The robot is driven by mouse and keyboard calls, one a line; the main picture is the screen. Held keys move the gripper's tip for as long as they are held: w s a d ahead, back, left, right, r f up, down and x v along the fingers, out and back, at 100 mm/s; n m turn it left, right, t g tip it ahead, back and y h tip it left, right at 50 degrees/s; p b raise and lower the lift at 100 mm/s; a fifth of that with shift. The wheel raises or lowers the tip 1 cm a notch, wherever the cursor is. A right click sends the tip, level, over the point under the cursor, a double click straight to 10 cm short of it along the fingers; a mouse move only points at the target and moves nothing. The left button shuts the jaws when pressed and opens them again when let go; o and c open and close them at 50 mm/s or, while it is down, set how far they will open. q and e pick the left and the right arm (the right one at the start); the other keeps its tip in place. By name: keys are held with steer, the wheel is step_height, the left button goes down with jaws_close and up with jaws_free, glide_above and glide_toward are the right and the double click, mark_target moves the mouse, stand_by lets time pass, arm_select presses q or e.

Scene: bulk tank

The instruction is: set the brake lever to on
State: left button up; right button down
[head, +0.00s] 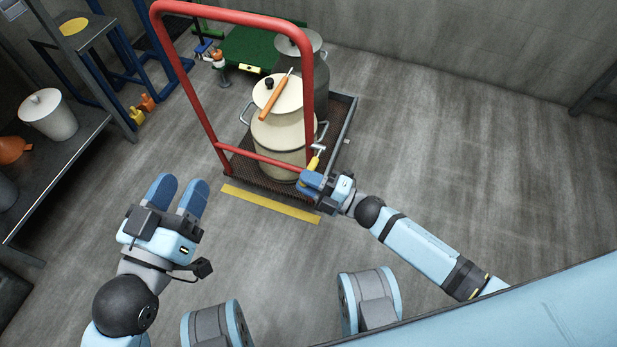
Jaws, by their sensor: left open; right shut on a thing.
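A trolley with a red push handle (195,95) and a dark ribbed deck (250,174) stands at the middle top of the head view. The brake lever (314,161) has a yellow grip and sits at the trolley's near right corner, beside the foot of the red handle. My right gripper (313,179) is shut on the brake lever; its fingers hide the lever's lower end. I cannot read an on or off mark. My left gripper (179,193) is open and empty above the floor, left of the trolley's near edge.
A cream can (277,134) with an orange-handled tool (276,96) on its lid and a grey can (319,75) stand on the trolley. A yellow strip (268,204) lies before it. A dark bench (72,150) with a white pot (48,116) is at left. The right floor is clear.

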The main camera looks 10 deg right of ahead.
steer(key=shift+f, duration=0.2)
stand_by(0.3)
steer(key=c, duration=1)
jaws_free()
arm_select(q)
step_height(320, 180, up, 4)
steer(key=shift+s+a+f+t+p, duration=0.2)
steer(key=shift+t+p, duration=0.5)
steer(key=shift+p, duration=0.55)
arm_select(e)
steer(key=v, duration=1.4)
steer(key=shift+r, duration=0.15)
